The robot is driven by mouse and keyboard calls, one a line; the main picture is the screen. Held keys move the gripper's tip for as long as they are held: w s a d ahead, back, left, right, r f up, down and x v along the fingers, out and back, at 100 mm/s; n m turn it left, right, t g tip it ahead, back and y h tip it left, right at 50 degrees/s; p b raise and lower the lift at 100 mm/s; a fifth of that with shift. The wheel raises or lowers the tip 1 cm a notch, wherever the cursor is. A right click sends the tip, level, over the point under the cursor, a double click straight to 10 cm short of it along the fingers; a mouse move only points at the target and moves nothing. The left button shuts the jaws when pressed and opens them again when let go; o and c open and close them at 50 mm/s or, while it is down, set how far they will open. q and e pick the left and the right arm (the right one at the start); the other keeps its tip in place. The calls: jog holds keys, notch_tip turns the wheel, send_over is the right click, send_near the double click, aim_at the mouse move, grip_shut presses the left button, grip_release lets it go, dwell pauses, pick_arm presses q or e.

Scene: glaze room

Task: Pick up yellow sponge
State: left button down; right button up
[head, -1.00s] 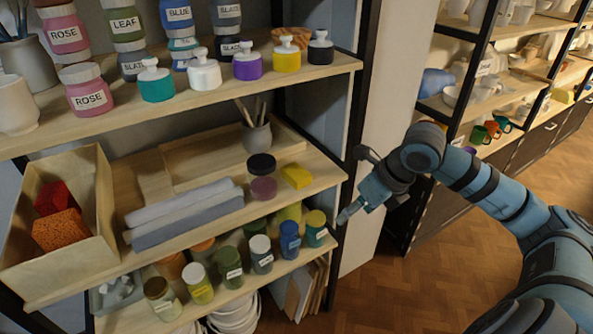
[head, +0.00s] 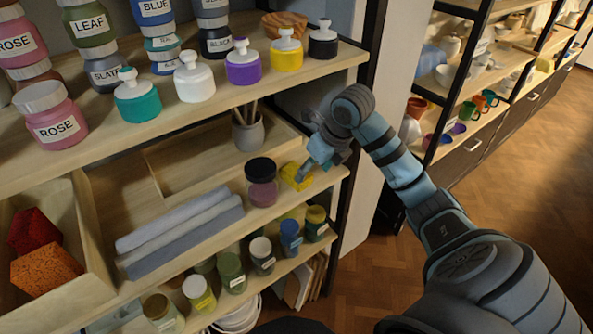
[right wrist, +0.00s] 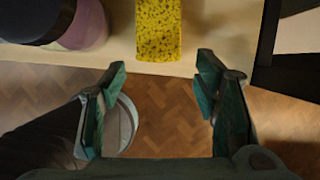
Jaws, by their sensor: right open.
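The yellow sponge (head: 296,176) lies near the right end of the middle shelf (head: 330,178). It also shows in the right wrist view (right wrist: 158,28), speckled and near the shelf's front edge. My right gripper (head: 310,172) overlaps the sponge in the head view, partly hiding it. In the right wrist view my right gripper (right wrist: 158,85) is open and empty. Its fingers are spread wider than the sponge, which lies beyond the fingertips, roughly between their lines. My left gripper is not in view.
A dark-lidded purple jar (head: 261,182) stands left of the sponge. A grey pot with tools (head: 248,130) stands behind. Rolled grey cloths (head: 185,232) lie further left. The upper shelf (head: 200,105) with bottles is above, and a dark shelf post (head: 362,110) stands at right.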

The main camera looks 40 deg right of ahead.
send_over(292, 168)
jog(key=s, duration=0.2)
jog(key=shift+f, duration=0.15)
jog(key=x, duration=0.4)
jog(key=shift+s+f, duration=0.1)
jog(key=shift+f, duration=0.05)
jog(key=shift+w+f, duration=0.25)
jog(key=shift+f, duration=0.05)
jog(key=shift+s, duration=0.1)
jog(key=c, duration=0.7)
